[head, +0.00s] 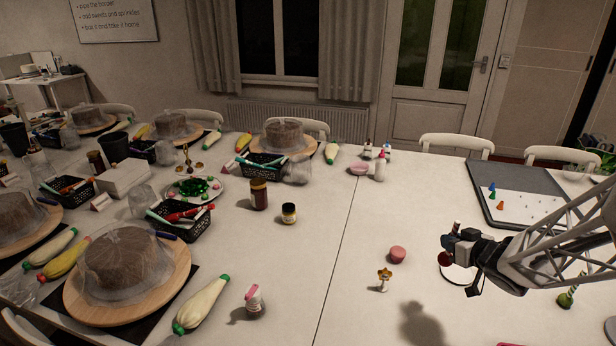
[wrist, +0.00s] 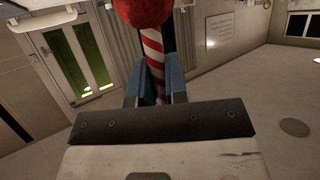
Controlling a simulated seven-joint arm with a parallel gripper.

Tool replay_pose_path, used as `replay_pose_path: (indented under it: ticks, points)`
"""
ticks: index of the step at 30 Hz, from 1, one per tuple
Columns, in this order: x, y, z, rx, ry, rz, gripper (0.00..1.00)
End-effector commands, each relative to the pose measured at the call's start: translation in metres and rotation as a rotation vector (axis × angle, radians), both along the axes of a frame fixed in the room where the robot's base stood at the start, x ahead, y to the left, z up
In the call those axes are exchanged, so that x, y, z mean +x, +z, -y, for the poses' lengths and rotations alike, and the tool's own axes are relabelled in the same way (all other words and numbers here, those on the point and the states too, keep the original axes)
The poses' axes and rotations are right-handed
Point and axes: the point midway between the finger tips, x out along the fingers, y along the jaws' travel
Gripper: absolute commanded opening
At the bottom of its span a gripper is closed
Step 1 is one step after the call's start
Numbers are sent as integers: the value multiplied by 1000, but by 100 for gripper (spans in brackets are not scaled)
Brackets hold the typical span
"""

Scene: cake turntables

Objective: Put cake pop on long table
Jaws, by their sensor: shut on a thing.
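The cake pop, a red ball on a red-and-white striped stick (wrist: 153,52), is in my gripper (wrist: 157,88). In the wrist view its stick stands between the two blue fingers, with the ball at the top edge. In the head view my gripper (head: 455,247) is at the right, above the long table, and the dark red ball (head: 445,259) shows small beside it. The long table (head: 335,270) is white and fills most of the head view. The table does not clearly show in the wrist view.
A pink round item (head: 398,254) and a small gold-topped figure (head: 384,280) stand left of my gripper. A game board (head: 530,215) lies behind it. Jars, a black basket (head: 180,222) and covered cakes (head: 128,262) crowd the left. The table's middle is fairly clear.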

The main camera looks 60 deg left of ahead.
Motion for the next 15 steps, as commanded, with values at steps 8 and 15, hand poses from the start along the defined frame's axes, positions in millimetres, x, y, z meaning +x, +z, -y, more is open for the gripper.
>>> replay_pose_path:
  ticks: [8,15]
  points:
    - [-57,-1,-64,1,170,0,0]
    - [-111,-4,-111,0,316,0,0]
